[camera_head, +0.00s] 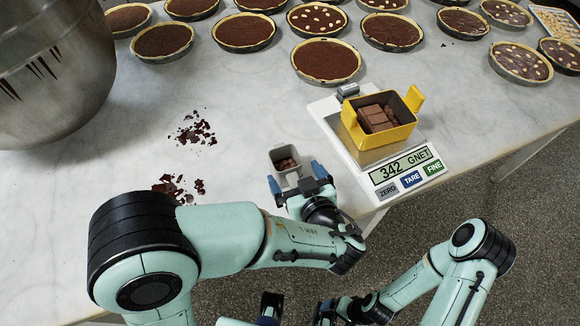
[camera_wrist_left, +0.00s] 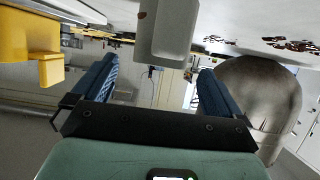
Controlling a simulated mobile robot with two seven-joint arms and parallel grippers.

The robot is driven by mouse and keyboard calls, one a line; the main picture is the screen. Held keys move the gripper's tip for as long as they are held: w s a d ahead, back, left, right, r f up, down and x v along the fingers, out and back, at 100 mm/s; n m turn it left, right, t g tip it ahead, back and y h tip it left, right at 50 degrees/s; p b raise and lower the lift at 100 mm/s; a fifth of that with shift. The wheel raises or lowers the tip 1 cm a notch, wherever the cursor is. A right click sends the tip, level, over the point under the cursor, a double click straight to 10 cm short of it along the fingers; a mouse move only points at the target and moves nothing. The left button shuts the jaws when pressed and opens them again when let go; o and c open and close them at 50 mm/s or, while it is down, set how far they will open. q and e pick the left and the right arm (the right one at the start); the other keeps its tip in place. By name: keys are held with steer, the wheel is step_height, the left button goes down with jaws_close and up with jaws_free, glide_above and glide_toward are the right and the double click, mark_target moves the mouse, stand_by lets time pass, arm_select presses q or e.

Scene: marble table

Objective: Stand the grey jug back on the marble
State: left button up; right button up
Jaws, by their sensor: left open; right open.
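The grey jug (camera_head: 286,172) appears upright on the marble table (camera_head: 235,140), near its front edge, with brown chocolate pieces inside. My left gripper (camera_head: 297,178) is open, its blue fingers close to the near side of the jug. In the left wrist view the jug (camera_wrist_left: 166,35) shows at the top, ahead of and between the two spread fingers, with no finger closed on it. Whether a finger touches it I cannot tell. My right gripper (camera_head: 298,311) is open and empty at the bottom of the head view, off the table's front edge.
A scale (camera_head: 350,150) reading 342 bears a yellow tin (camera_head: 385,139) of chocolate, right of the jug. Chocolate shavings (camera_head: 193,129) lie to the left. A large metal bowl (camera_head: 50,75) stands far left. Several tarts (camera_head: 326,61) line the back.

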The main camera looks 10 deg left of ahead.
arm_select(q)
steer(key=b+v, duration=0.1)
steer(key=v, duration=0.6)
steer(key=shift+s, duration=0.2)
steer(key=shift+d, duration=0.15)
